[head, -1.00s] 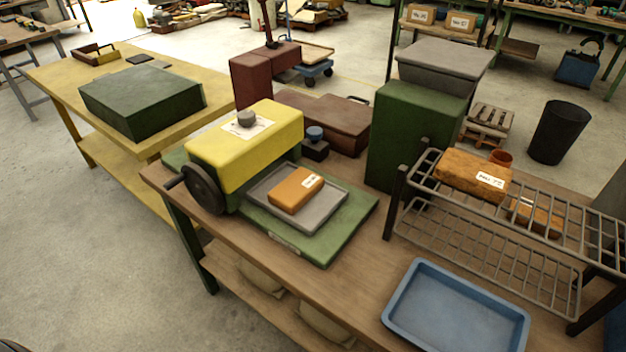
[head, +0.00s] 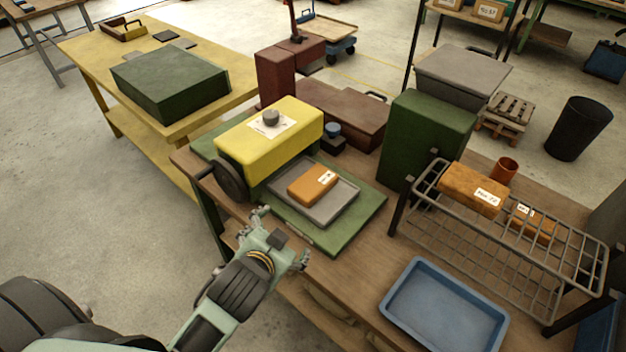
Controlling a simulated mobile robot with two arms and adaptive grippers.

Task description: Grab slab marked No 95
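An orange slab (head: 313,184) with a small white label lies on a grey tray (head: 338,207) in front of the yellow machine; its label is too small to read. A larger orange slab (head: 468,187) lies on the rack's upper level, with a label that seems to read No 77. Another orange slab (head: 537,226) lies lower in the rack, partly behind bars, its label unreadable. My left gripper (head: 282,237) is open and empty, its fingers spread, near the table's front edge, short of the grey tray. My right gripper is not in view.
The yellow machine (head: 262,140) with a dark handwheel stands on a green base plate (head: 340,236). An empty blue tray (head: 445,305) lies in front of the wire rack (head: 480,240). A green box (head: 425,140) stands behind. Bare wood shows between the base plate and blue tray.

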